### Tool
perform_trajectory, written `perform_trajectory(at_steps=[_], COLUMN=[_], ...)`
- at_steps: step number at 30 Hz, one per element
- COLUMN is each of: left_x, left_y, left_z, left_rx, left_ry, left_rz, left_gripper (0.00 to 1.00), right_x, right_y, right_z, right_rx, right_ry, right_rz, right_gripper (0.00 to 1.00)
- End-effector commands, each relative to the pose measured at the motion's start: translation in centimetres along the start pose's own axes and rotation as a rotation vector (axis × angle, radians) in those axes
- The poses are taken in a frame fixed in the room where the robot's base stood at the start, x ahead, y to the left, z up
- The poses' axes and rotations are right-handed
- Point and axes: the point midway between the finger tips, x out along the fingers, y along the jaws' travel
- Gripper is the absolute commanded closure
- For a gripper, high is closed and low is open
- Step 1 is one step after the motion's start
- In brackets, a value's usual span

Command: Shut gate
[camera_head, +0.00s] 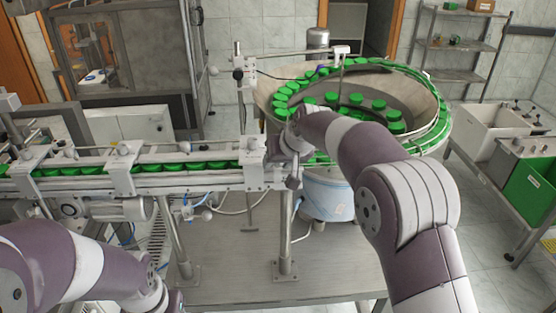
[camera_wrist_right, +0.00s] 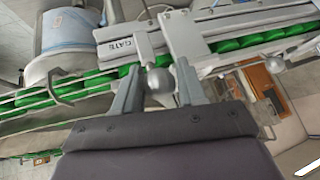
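The gate is a grey metal plate marked "GATE" (camera_wrist_right: 126,45) beside the green-cap track, seen in the right wrist view. A grey ball knob (camera_wrist_right: 160,82) on a short bent rod belongs to this mechanism. My right gripper (camera_wrist_right: 156,72) is open, with one finger on each side of the knob. A small gap shows on the left of the knob, and the right finger is close to it. In the head view the right wrist hides most of the gate area at the bowl's outlet. My left arm is at the lower left and its gripper is out of frame.
A round feeder bowl (camera_head: 441,105) with green caps stands behind my right arm. The conveyor (camera_head: 240,180) holds a row of green caps and runs left. A steel table (camera_head: 240,285) lies below. A green bin (camera_head: 530,185) and shelving (camera_head: 455,45) stand at right.

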Motion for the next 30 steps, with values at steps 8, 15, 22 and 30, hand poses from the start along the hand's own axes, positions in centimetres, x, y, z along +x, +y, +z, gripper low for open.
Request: perform_trajectory(at_steps=[8, 15, 22, 30], left_x=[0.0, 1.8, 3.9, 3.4], left_y=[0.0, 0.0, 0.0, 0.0], left_z=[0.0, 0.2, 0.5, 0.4], left_rx=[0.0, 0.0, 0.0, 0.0], left_ry=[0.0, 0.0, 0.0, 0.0], left_rz=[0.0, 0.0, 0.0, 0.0], left_gripper=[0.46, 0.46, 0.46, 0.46], right_x=[0.0, -2.6, -8.9, -12.6], right_y=[0.0, 0.1, 0.1, 0.0], right_z=[0.0, 0.2, 0.1, 0.0], right_rx=[0.0, -0.001, 0.0, 0.0], right_ry=[0.0, 0.006, 0.005, -0.001], right_rz=[0.0, 0.0, 0.0, 0.0], right_gripper=[0.42, 0.42, 0.42, 0.42])
